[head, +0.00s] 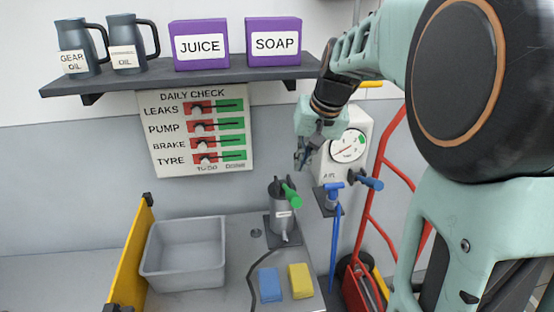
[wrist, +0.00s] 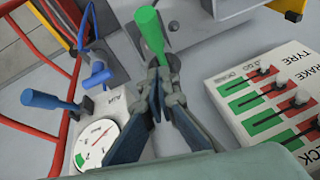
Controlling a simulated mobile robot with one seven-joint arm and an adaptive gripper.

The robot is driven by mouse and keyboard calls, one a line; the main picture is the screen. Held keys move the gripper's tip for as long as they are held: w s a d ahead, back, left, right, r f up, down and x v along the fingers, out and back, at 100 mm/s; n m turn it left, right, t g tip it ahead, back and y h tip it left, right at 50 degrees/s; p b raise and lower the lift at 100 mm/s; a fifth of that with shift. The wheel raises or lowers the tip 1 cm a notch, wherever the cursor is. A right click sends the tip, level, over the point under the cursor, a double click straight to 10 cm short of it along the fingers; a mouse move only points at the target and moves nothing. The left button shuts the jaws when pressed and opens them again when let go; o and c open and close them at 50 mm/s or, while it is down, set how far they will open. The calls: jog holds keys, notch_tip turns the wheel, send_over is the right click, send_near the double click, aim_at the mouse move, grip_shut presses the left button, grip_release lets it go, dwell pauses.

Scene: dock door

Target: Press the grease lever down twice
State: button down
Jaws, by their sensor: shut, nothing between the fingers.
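The grease pump (head: 282,217) is a grey cylinder with a label, standing at the back of the bench. Its lever with a green grip (head: 291,195) sticks out at the top towards the camera. In the wrist view the green grip (wrist: 149,32) shows just beyond the fingertips. My gripper (head: 301,163) is shut and empty, in the air above the pump and lever, beside the gauge box. In the wrist view my gripper (wrist: 157,85) hides the lower end of the lever, and I cannot tell whether they touch.
A gauge box (head: 344,150) with a blue handle is on the wall at right, with a blue-handled hose (head: 334,205) below. A grey bin (head: 185,252), a blue sponge (head: 270,284) and a yellow sponge (head: 300,280) are on the bench. A shelf (head: 180,73) and checklist board (head: 203,132) are at left.

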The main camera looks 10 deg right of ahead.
send_over(294, 191)
jog(key=s, duration=0.1)
jog(key=f, duration=0.4)
jog(key=shift+d, duration=0.3)
jog(key=shift+s+a+f, duration=0.2)
jog(key=shift+s+f, duration=0.15)
jog(key=shift+f, duration=0.35)
jog(key=shift+f+b, duration=0.25)
jog(key=shift+b, duration=0.05)
